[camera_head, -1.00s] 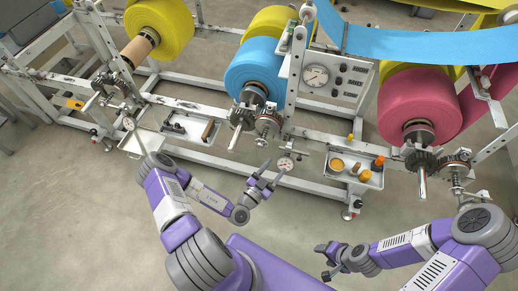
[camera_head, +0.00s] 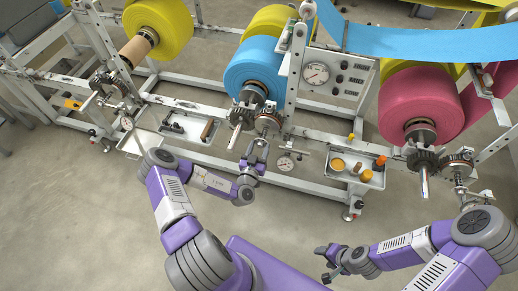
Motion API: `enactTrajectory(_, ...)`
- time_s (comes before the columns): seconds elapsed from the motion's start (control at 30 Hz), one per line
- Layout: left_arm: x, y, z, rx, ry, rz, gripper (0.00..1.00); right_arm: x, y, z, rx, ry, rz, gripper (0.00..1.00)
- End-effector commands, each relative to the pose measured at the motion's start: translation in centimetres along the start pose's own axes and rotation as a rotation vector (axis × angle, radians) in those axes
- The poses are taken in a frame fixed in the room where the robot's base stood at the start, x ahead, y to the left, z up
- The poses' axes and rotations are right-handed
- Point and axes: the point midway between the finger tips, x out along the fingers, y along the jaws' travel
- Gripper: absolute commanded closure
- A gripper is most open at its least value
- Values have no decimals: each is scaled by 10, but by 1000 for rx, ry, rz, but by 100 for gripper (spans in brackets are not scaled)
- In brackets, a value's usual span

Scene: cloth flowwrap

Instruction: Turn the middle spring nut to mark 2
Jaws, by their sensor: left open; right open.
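The middle spring nut (camera_head: 267,123) is on the tension assembly beside the blue roll's shaft, on the front rail. Its marks are too small to read. My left gripper (camera_head: 258,146) is open just below and in front of the nut, pointing up at it. The fingers hide the lower part of that assembly, and I cannot tell whether they touch it. My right gripper (camera_head: 323,262) is open and empty at the lower middle, well away from the machine.
The blue roll (camera_head: 253,70) and its shaft end (camera_head: 236,137) are left of the nut. A small dial (camera_head: 285,163) hangs to the right of my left gripper. A parts tray (camera_head: 343,179) and the pink roll (camera_head: 420,105) are further right. The floor in front is clear.

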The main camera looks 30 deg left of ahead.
Motion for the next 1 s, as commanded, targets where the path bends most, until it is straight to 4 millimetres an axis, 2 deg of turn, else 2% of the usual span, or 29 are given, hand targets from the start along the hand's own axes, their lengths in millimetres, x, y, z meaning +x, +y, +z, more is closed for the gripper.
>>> enactTrajectory(0.13, 0, 0, 0, 1, 0, 1, 47, 0, 0, 0, 0, 0, 0, 42)
enactTrajectory(0.4, 0, 0, 0, 1, 0, 1, 89, 0, 0, 0, 0, 0, 0, 42)
enactTrajectory(0.5, 0, 0, 0, 1, 0, 1, 100, 0, 0, 0, 0, 0, 0, 42)
enactTrajectory(0.77, -1, 0, -1, 30, -2, 1, 100, -5, -2, 0, 0, 0, 0, 42)
enactTrajectory(1.0, -1, 0, -3, 154, -3, 0, 100, -23, -9, 1, 0, 0, 0, 42)
